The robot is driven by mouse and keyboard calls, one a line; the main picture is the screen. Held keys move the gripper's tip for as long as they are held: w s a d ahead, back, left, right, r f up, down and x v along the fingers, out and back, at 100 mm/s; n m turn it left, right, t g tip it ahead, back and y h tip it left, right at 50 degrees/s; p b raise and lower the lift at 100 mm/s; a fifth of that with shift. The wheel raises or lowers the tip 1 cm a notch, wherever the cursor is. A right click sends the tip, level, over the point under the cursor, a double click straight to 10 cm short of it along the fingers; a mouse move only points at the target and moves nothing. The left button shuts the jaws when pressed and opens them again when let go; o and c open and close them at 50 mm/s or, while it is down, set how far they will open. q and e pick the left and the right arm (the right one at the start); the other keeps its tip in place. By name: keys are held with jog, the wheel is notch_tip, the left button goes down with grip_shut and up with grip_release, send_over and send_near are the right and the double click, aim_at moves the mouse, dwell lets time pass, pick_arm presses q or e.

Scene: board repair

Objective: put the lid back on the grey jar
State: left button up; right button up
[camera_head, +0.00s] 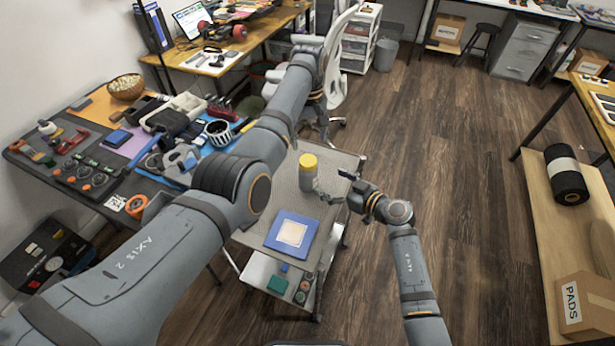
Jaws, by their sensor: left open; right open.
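The grey jar (307,180) stands upright on the top of a small grey cart (342,160). A yellow lid (309,161) sits on top of the jar; I cannot tell whether it is fully seated. My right gripper (335,187) is open just to the right of the jar, its fingers pointing left towards it. I cannot tell whether the lower finger touches the jar. My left gripper (322,122) is open and empty beyond the cart's far edge, above the jar in the picture. My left forearm partly covers the cart's left side.
A blue square board (272,237) with a pale centre lies on the cart in front of the jar. A lower shelf holds a green block (277,285) and small parts. A crowded workbench (27,160) stands left. Wooden floor (440,150) is open right of the cart.

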aim_at(314, 174)
pick_arm(q)
jog(key=shift+w+a+f, duration=0.1)
jog(key=shift+w, duration=0.05)
pick_arm(e)
jog(key=x, duration=1)
jog(key=shift+w+a+f, duration=0.1)
jog(key=shift+a+f, duration=0.05)
grip_shut()
pick_arm(q)
jog(key=n, duration=0.7)
jog(key=shift+n, duration=0.4)
jog(key=n, duration=0.5)
jog(key=shift+n, duration=0.4)
